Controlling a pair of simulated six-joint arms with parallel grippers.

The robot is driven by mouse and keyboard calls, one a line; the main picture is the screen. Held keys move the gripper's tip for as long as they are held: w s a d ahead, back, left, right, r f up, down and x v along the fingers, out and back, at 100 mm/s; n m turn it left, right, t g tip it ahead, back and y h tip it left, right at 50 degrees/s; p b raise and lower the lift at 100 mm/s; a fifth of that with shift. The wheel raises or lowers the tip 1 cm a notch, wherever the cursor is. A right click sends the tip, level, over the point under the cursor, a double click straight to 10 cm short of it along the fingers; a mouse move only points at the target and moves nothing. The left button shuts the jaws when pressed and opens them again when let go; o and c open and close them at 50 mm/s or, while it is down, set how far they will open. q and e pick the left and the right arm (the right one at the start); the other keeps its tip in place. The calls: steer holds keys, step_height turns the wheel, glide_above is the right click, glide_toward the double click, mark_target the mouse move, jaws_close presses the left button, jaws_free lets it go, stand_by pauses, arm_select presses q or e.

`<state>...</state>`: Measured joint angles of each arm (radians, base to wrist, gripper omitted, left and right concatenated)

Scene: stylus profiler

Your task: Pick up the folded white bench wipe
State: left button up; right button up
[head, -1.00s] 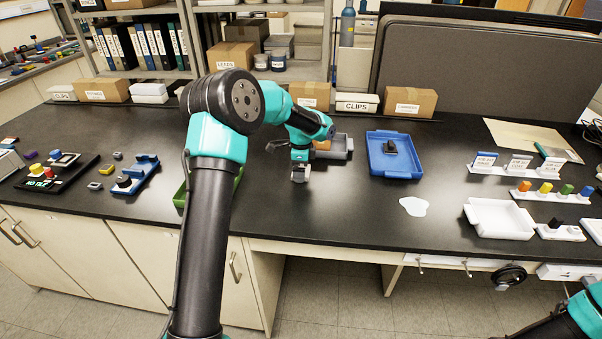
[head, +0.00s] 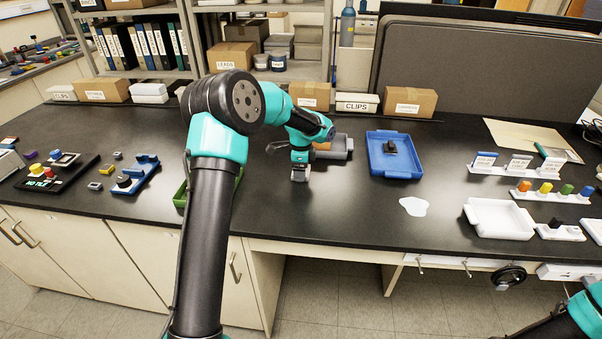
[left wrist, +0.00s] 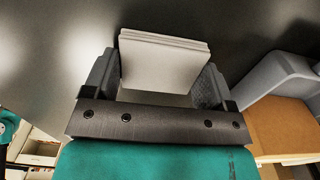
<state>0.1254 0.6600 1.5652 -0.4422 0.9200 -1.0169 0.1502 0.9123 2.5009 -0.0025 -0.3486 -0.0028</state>
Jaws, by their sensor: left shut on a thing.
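The folded white bench wipe (left wrist: 165,65) is between the two fingers of my left gripper (left wrist: 160,85) in the left wrist view, with its layered folded edge showing. The fingers are shut on it. In the head view my left gripper (head: 299,172) points down over the black bench, left of the blue tray, and the wipe is mostly hidden by it there. I cannot tell from the frames whether the wipe touches the bench. My right arm (head: 572,322) shows only in part at the lower right corner, and its gripper is out of view.
A green tray (head: 181,193) is partly behind my left arm. A blue tray (head: 405,170) holds a black object. A white puddle-like patch (head: 414,206) lies right of clear bench space.

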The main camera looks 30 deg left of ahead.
arm_select(q)
steer(key=shift+r, duration=0.1)
steer(key=shift+r, duration=1.3)
steer(key=s+d, duration=0.2)
steer(key=s, duration=0.2)
steer(key=s+d+r, duration=0.1)
steer(key=s+d, duration=0.2)
steer(key=s, duration=0.2)
steer(key=s+d+r, duration=0.1)
steer(key=s+d, duration=0.2)
steer(key=s, duration=0.1)
steer(key=shift+s+d+r, duration=0.1)
steer(key=shift+s+d, duration=0.05)
steer(key=shift+s, duration=0.2)
steer(key=o, duration=0.4)
steer(key=shift+c, duration=0.2)
steer(key=c, duration=0.7)
steer(key=shift+w, duration=0.1)
steer(key=shift+c, duration=0.4)
